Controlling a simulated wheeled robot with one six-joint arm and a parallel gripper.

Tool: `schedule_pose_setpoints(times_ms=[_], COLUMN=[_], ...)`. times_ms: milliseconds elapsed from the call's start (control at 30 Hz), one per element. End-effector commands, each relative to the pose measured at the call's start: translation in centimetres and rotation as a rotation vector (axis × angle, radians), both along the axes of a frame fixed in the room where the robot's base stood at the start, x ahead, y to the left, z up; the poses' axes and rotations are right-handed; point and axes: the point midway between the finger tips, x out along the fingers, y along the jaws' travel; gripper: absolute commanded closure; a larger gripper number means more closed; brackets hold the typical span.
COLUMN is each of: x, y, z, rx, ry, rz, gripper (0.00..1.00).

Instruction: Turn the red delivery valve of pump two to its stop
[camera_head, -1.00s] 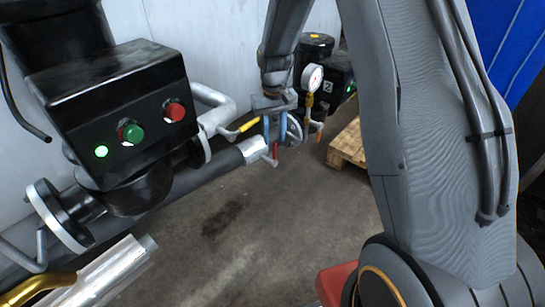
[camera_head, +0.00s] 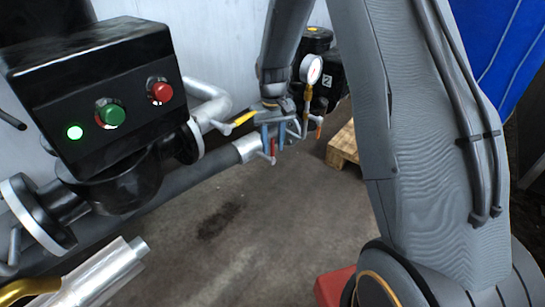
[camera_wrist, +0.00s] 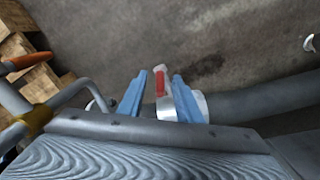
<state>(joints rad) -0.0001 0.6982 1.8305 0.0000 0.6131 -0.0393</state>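The red valve lever (camera_wrist: 157,82) stands on a silver pipe fitting (camera_wrist: 178,106), with a pale tip. In the wrist view it lies between the two blue fingers of my gripper (camera_wrist: 161,76). The fingers are apart, with gaps showing beside the lever at their tips; contact lower down is hidden. In the head view my gripper (camera_head: 271,138) reaches down at the end of the grey pipe, and a bit of red lever (camera_head: 273,148) shows between the fingers. Black pump two (camera_head: 328,80), marked "2", stands behind, partly hidden by my arm.
A pressure gauge (camera_head: 311,68) stands close right of my gripper. A yellow lever (camera_head: 243,118) is close left, and an orange lever (camera_wrist: 24,62) is nearby. A black control box (camera_head: 105,90) with a lit green lamp is at left. A wooden pallet (camera_head: 343,145) lies behind.

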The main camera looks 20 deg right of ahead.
Motion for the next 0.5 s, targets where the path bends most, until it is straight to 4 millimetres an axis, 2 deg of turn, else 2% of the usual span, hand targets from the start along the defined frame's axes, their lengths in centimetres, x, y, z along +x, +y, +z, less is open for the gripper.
schedule_pose_setpoints(times_ms=[33, 233, 333, 500], x=[0.0, 0.0, 0.0, 0.0], y=[0.0, 0.0, 0.0, 0.0], z=[-1.0, -4.1, -4.9, -5.1], rx=[0.000, 0.000, 0.000, 0.000], ry=[0.003, 0.002, 0.001, 0.000], rz=[0.000, 0.000, 0.000, 0.000], gripper=[0.68, 0.68, 0.68, 0.68])
